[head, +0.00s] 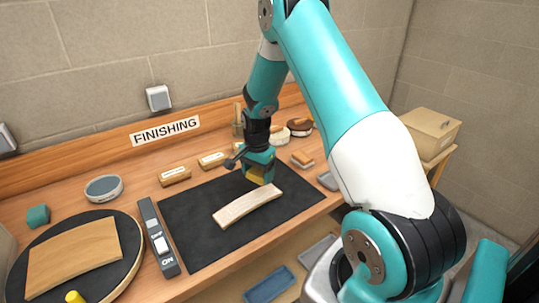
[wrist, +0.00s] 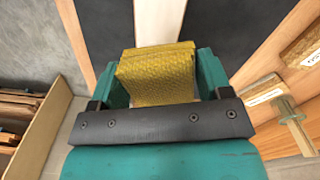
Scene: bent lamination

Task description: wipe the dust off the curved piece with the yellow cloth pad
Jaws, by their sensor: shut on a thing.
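The curved piece (head: 247,205), a pale bent wooden strip, lies on the black mat (head: 195,232) in the head view. Its surface looks pale and faintly mottled; I cannot pick out the dust clearly. My gripper (head: 259,170) is shut on the yellow cloth pad (head: 256,179), just behind the right part of the piece. In the wrist view the yellow pad (wrist: 158,75) sits between the teal fingers, with the pale curved piece (wrist: 159,18) showing beyond it. I cannot tell whether the pad touches the piece.
A switch box (head: 158,237) stands along the mat's left edge. Left of it is a round black disc (head: 124,258) bearing a curved wooden panel (head: 75,257). Labelled blocks (head: 174,176) line the back. A sanding block (head: 302,159) lies right of the mat. The mat's front left is clear.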

